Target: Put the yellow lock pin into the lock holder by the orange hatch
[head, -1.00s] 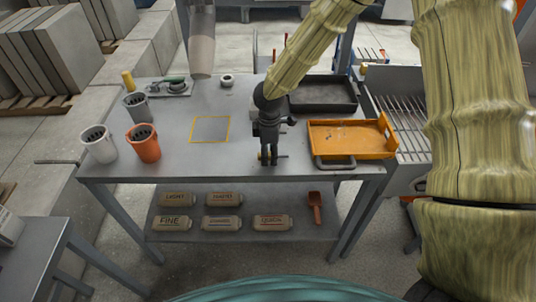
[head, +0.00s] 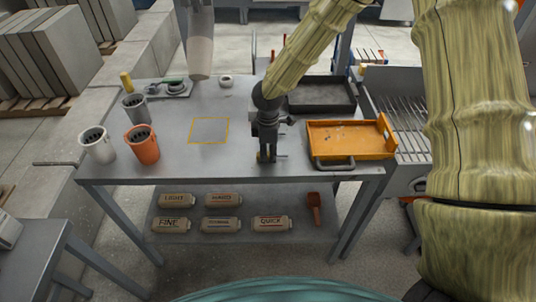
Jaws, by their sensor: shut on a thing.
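My gripper (head: 267,156) points down over the front of the grey table, just left of the orange tray. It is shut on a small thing. Bits of yellow show at its fingertips, which fits the yellow lock pin (head: 261,156), but the fingers hide most of it. I cannot tell the pin's tilt, or whether it touches the table top. I cannot make out the lock holder or an orange hatch in this view.
An orange tray (head: 315,138) and a dark tray (head: 321,108) stand to the right. Orange (head: 145,149), white (head: 97,150) and grey (head: 136,112) cups stand at the left. The table middle, around a yellow-outlined square (head: 209,130), is clear. Several labelled bags lie on the shelf below.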

